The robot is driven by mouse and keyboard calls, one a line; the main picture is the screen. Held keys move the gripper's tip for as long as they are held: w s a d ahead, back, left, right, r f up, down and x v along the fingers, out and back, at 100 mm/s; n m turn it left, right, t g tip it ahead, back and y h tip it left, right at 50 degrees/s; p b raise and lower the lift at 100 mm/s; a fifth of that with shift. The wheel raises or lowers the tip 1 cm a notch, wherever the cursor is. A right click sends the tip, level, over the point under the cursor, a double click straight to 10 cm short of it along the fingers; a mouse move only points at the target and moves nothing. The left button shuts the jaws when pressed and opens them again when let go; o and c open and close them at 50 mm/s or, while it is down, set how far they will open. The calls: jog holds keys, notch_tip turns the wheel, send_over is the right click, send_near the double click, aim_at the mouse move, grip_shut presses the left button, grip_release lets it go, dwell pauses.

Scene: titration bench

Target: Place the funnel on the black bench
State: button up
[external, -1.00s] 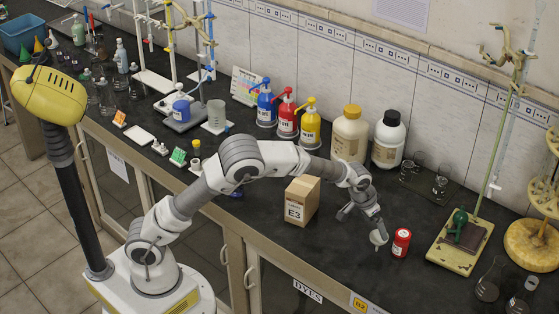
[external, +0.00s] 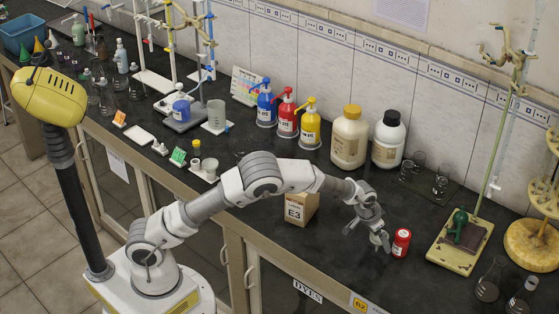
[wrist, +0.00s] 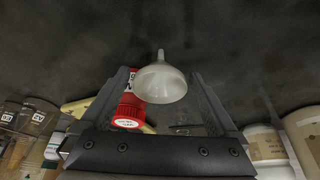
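The funnel (wrist: 161,84) is pale and translucent, with a round bowl and a narrow stem. In the wrist view it lies between my two fingertips, with visible gaps on both sides, and its stem points away from the camera. My gripper (external: 367,238) is open, low over the front part of the black bench (external: 340,262); its spread fingers also show in the wrist view (wrist: 162,80). In the external view the funnel is small and partly covered by the fingers. I cannot tell exactly how it rests on the bench.
A red jar (external: 401,242) stands close to the right of my gripper. A cardboard box marked E3 (external: 299,208) stands to the left, partly behind my arm. Large white bottles (external: 388,140) and small glass beakers (external: 440,185) are behind. Bare bench lies in front.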

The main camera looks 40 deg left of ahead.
jog(key=c, duration=1.2)
jog(key=shift+c, duration=0.2)
